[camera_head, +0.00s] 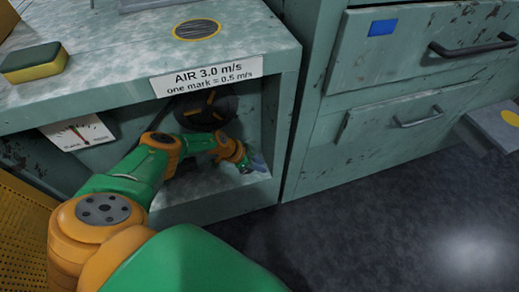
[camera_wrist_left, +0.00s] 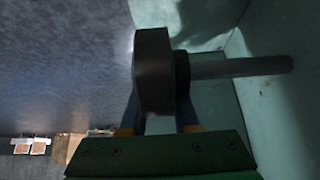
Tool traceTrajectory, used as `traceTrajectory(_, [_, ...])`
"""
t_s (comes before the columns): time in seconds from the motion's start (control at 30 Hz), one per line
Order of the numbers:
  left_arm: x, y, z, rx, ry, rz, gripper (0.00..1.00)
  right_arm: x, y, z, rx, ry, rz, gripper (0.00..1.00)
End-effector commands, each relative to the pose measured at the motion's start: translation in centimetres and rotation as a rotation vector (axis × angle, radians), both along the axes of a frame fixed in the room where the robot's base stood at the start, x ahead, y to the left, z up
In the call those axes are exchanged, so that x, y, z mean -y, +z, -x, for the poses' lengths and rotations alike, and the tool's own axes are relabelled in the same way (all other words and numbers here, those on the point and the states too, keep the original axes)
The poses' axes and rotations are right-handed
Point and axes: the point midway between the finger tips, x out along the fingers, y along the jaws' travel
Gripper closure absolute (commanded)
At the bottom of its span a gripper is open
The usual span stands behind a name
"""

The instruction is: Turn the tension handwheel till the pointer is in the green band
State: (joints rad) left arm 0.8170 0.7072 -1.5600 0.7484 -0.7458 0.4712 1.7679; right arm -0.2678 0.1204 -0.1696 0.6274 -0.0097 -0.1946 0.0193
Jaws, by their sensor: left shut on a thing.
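The left arm reaches into the open bay under the bench top. My left gripper (camera_head: 246,165) is low at the bay's right side, partly hidden by the wrist. In the left wrist view my left gripper (camera_wrist_left: 160,122) is shut on a dark part, which looks like the tension handwheel (camera_wrist_left: 152,70) seen edge-on. A grey shaft (camera_wrist_left: 240,67) runs from it to the right, beside a pale green wall. The white gauge (camera_head: 78,133) on the bench front has a small green band, but the pointer's exact place is too small to tell. My right gripper is not in view.
A dark round part with yellow marks (camera_head: 207,108) sits inside the bay, behind the arm. An air-speed label (camera_head: 206,76) is on the bench edge. A sponge (camera_head: 34,62) lies on top. Drawers (camera_head: 410,100) stand to the right; the floor before them is clear.

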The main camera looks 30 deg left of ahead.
Motion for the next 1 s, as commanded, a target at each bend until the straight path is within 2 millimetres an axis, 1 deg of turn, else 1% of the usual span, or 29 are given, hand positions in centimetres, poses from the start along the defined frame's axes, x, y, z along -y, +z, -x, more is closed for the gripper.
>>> traceTrajectory(0.03, [0.1,0.4,-0.1,-0.024,-0.003,-0.023,1.0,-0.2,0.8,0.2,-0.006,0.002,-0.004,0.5])
traceTrajectory(0.2, [-0.1,-0.4,0.0,-0.093,-0.001,-0.08,1.0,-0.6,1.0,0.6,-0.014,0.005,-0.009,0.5])
traceTrajectory(0.4, [-0.2,-0.7,0.1,-0.141,0.001,-0.121,1.0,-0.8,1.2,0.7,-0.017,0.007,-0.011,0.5])
traceTrajectory(1.0, [-0.3,-1.0,0.2,-0.181,0.002,-0.153,1.0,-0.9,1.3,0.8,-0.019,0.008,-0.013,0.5])
